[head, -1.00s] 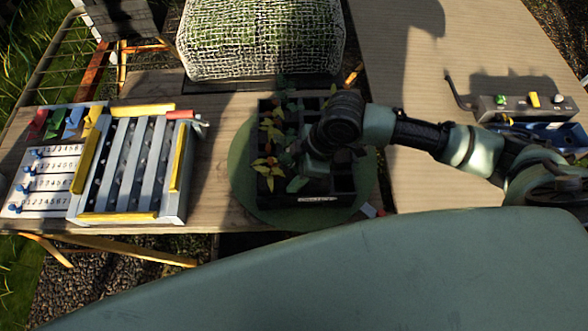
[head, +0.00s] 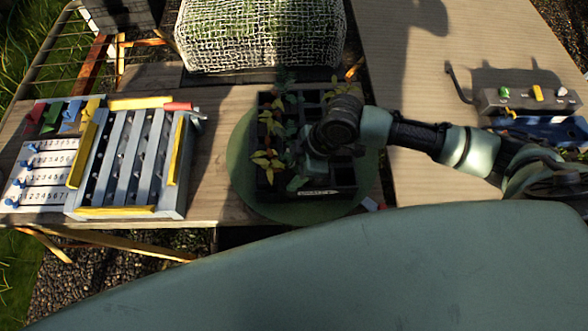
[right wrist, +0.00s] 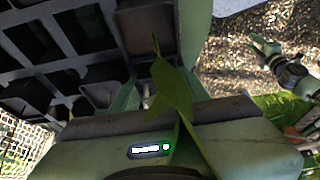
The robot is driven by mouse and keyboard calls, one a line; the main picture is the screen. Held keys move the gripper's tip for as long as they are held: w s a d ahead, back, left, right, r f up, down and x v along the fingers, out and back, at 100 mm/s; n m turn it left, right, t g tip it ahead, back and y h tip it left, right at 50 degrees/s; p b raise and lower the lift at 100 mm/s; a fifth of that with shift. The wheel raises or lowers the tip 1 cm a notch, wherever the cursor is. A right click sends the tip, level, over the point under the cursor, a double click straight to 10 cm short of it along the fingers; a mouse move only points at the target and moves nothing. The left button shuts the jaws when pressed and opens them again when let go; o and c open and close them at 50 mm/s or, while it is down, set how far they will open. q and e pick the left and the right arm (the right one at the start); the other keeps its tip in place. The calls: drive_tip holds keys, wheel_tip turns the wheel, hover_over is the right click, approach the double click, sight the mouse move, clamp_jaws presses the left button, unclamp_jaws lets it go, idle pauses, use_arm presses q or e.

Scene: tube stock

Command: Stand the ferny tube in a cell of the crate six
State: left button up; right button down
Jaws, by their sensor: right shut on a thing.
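The dark crate (head: 345,185) with rows of square cells stands on a round green turntable (head: 240,190). Its front label is too small to read. Several leafy tubes (head: 268,158) stand in its left part; cells at the right look empty. My right gripper (head: 314,150) is over the middle of the crate, mostly hidden under its own wrist. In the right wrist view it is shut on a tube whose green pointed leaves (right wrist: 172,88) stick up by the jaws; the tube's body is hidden. Empty cells (right wrist: 88,25) show beyond the leaves.
A grey rack with sloping channels and yellow rails (head: 125,160) stands left of the turntable, beside a numbered board (head: 45,170). A net-covered box (head: 262,35) is behind the crate. A grey switch box (head: 525,97) sits on the right table.

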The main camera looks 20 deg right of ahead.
drive_tip(key=shift+s+f, duration=0.2)
drive_tip(key=shift+f, duration=0.2)
idle(0.4)
drive_tip(key=c, duration=0.7)
unclamp_jaws()
drive_tip(key=shift+s+d+f, duration=0.1)
drive_tip(key=shift+f, duration=0.05)
drive_tip(key=shift+o, duration=0.2)
drive_tip(key=v, duration=0.7)
drive_tip(key=shift+w+r+b, duration=0.3)
drive_tip(key=shift+w+b, duration=0.05)
drive_tip(key=shift+b, duration=0.05)
drive_tip(key=shift+d+r, duration=0.1)
drive_tip(key=shift+r, duration=0.45)
drive_tip(key=shift+s, duration=0.1)
